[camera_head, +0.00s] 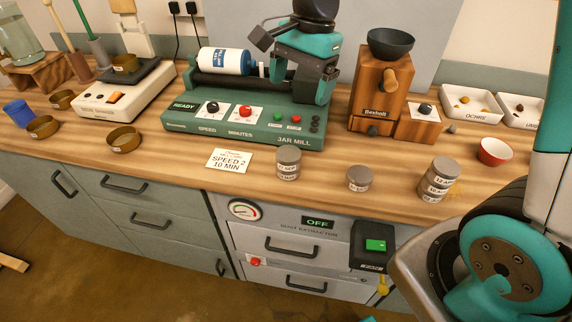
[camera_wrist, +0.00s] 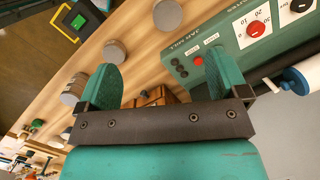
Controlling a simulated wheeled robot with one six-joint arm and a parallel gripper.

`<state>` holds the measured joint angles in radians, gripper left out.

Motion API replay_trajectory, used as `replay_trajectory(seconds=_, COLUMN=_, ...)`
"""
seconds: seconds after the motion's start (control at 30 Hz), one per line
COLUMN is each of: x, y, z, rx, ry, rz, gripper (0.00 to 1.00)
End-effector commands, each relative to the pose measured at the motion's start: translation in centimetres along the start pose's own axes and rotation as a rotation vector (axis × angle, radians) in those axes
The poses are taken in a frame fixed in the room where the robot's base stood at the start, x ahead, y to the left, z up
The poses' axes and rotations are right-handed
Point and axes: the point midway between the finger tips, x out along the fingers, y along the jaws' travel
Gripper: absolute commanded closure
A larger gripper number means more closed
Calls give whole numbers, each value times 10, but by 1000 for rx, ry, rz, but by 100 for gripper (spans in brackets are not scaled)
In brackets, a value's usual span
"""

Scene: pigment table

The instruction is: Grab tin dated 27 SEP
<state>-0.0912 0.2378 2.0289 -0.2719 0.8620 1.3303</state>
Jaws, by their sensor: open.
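Several small grey-lidded tins with paper date labels stand along the front of the wooden counter. A left stack of tins (camera_head: 288,163) is beside the speed card, a low single tin (camera_head: 359,179) is in the middle, and a taller stack (camera_head: 439,180) is on the right. The labels are too small for me to read surely, so I cannot tell which is 27 SEP. In the wrist view, grey lids show beyond my gripper (camera_wrist: 157,62), one in the middle (camera_wrist: 115,52) and one higher (camera_wrist: 166,14). My gripper is open, empty and apart from the tins.
The green jar mill (camera_head: 240,125) stands behind the tins, with my arm's teal end above its right side. A wooden grinder (camera_head: 377,95) and a red bowl (camera_head: 495,151) are to the right. A speed card (camera_head: 229,160) lies left of the tins. Brass pans (camera_head: 123,139) are further left.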

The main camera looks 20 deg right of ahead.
Motion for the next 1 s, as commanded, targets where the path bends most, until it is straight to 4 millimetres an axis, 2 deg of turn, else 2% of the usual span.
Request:
replay_trajectory(seconds=0.03, x=10, y=-6, z=-13, rx=99, ry=6, rz=10, gripper=8)
replay_trajectory(seconds=0.1, x=16, y=-12, z=-24, rx=210, ry=14, rz=17, gripper=8)
replay_trajectory(seconds=0.23, x=27, y=-16, z=-34, rx=305, ry=21, rz=26, gripper=8)
replay_trajectory(seconds=0.37, x=50, y=-15, z=-33, rx=312, ry=20, rz=31, gripper=8)
replay_trajectory(seconds=0.7, x=122, y=-13, z=-34, rx=308, ry=21, rz=29, gripper=8)
replay_trajectory(seconds=1.0, x=148, y=-12, z=-32, rx=306, ry=21, rz=27, gripper=8)
